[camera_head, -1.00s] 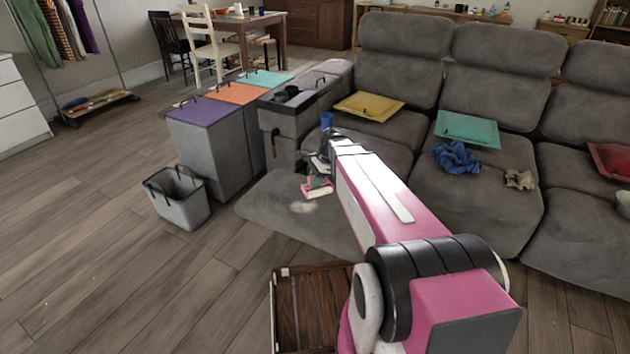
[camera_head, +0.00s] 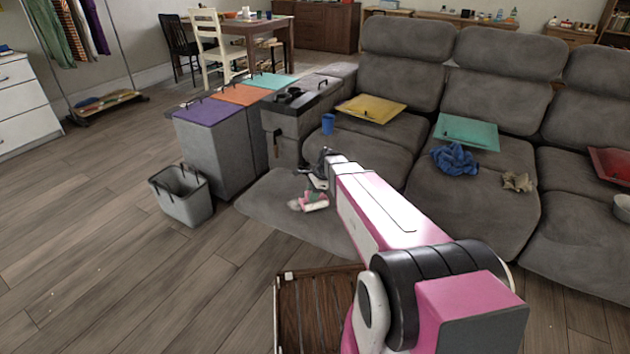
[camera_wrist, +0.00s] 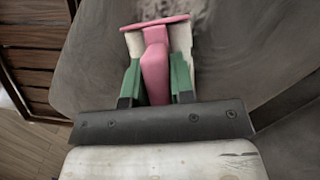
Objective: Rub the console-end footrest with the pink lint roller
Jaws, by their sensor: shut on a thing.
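The console-end footrest (camera_head: 262,213) is the grey raised pad in front of the sofa's left seat; it also fills much of the wrist view (camera_wrist: 240,75). My gripper (camera_wrist: 156,80) has its green-tipped fingers shut on the handle of the pink lint roller (camera_wrist: 155,66). In the head view the lint roller (camera_head: 317,204) is low over the footrest; I cannot tell whether it touches. A pale fuzzy patch (camera_wrist: 168,8) shows on the footrest just beyond the roller's head. In the head view the patch is partly hidden by the roller.
A slatted dark wooden crate (camera_head: 318,304) stands on the floor in front of the footrest. A grey bin (camera_head: 182,200) stands to the left, beside the console (camera_head: 215,150) with coloured lids. A blue cup (camera_head: 328,123) stands near the sofa's left end.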

